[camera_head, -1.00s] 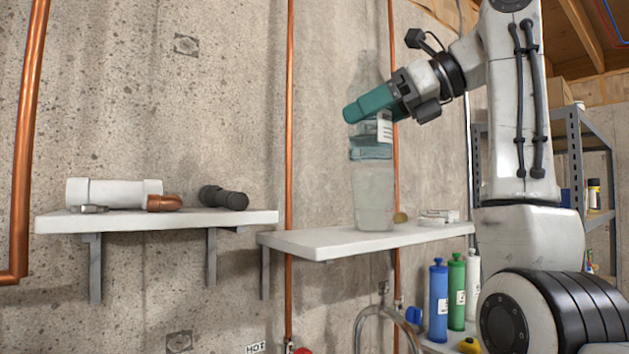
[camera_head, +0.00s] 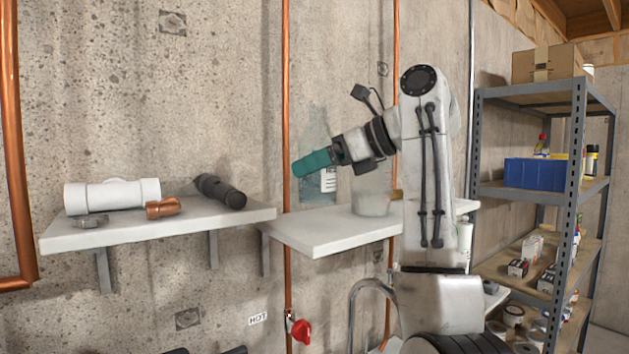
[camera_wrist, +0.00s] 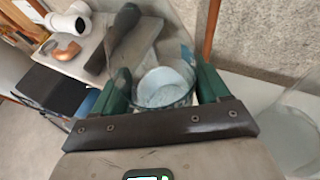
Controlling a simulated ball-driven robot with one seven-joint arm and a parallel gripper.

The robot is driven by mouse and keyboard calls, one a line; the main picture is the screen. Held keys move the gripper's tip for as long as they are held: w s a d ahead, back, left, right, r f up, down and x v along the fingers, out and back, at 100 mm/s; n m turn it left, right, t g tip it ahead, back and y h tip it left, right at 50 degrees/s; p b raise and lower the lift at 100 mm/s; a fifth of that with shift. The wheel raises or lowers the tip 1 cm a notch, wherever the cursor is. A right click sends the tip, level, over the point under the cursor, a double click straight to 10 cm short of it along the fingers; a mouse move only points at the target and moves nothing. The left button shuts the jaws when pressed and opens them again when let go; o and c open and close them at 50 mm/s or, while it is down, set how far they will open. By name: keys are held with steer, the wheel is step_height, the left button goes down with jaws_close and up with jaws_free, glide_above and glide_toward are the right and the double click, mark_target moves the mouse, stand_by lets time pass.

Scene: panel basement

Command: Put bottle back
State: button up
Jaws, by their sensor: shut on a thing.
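My gripper (camera_head: 310,163), with green fingers, is shut on a clear bottle. In the head view the bottle (camera_head: 315,125) is faint against the concrete wall, with a white label (camera_head: 328,180) below the fingers. It is held at the left end of the right white shelf (camera_head: 310,235); whether it touches the shelf I cannot tell. In the wrist view the green fingers (camera_wrist: 160,92) stand on either side of the bottle's round bluish end (camera_wrist: 164,88). A clear container (camera_head: 371,198) stands on the right shelf, partly behind my arm; it also shows in the wrist view (camera_wrist: 290,140).
The left white shelf (camera_head: 140,235) holds a white pipe fitting (camera_head: 113,194), a copper fitting (camera_head: 163,208), a metal ring (camera_head: 90,221) and a dark flashlight-like tool (camera_head: 220,191). Copper pipes (camera_head: 287,80) run up the wall. A metal rack (camera_head: 535,190) stands at right.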

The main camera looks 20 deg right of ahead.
mark_target(315, 186)
steer(key=shift+w+a+f, duration=0.15)
steer(key=shift+w+f, duration=0.25)
steer(key=shift+f, duration=0.1)
steer(key=shift+f+p, duration=0.7)
steer(key=shift+f, duration=0.9)
steer(key=shift+f, duration=0.1)
steer(key=o, duration=1.2)
steer(key=shift+b+v, duration=1.7)
steer(key=shift+v, duration=4.3)
